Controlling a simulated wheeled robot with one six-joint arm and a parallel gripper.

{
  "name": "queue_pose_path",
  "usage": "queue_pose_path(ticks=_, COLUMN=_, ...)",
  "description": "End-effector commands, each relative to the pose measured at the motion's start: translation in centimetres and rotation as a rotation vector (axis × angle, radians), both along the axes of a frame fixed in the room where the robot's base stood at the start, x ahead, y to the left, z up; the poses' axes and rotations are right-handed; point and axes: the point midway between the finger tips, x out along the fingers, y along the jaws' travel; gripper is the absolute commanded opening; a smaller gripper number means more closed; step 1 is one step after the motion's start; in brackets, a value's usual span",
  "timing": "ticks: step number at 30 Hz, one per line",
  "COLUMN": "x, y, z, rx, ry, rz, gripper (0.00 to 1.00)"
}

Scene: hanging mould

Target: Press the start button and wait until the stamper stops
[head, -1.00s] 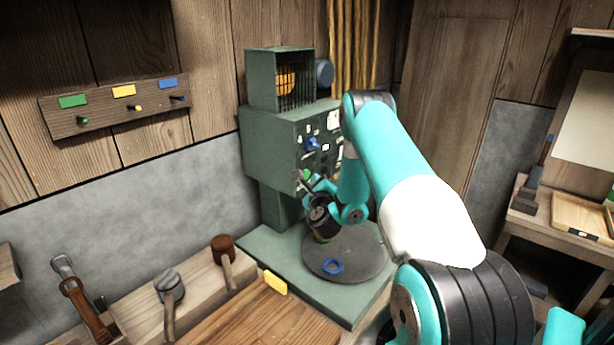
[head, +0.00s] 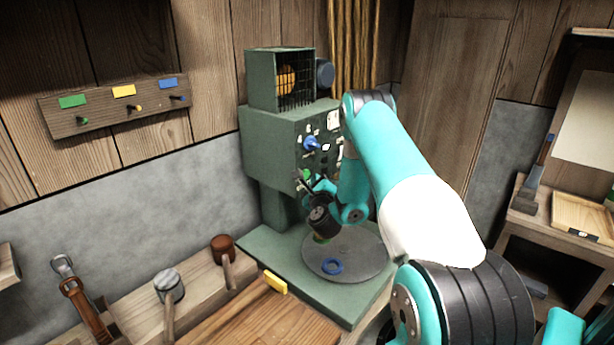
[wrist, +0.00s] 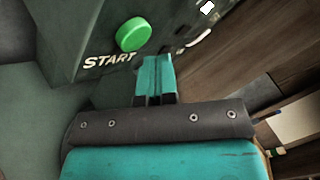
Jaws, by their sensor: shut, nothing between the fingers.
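The green stamper machine (head: 262,133) stands against the back wall. Its round green start button (wrist: 134,34) sits above the word START in the wrist view; it also shows small in the head view (head: 305,175). My gripper (wrist: 156,62) is shut and empty. In the wrist view its fingertips are just right of and below the button, apart from it in the picture; the depth gap is hard to tell. In the head view my gripper (head: 304,184) is at the machine's front, partly hidden by my wrist.
A blue knob (head: 311,144) and small switches are on the machine's front above the button. A bench with mallets (head: 170,287) and a yellow block (head: 276,282) stands front left. A wall rack (head: 115,105) hangs at left. A side table (head: 565,215) stands at right.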

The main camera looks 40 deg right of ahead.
Motion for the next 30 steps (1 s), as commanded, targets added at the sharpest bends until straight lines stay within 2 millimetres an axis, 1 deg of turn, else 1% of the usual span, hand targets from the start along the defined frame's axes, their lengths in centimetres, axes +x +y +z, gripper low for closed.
queue_pose_path(ticks=17, x=0.61, y=0.03, z=0.28, rx=0.0, ry=0.0, rz=0.0, gripper=0.0)
queue_pose_path(ticks=30, x=0.86, y=0.07, z=0.01, rx=0.0, ry=0.0, rz=0.0, gripper=0.0)
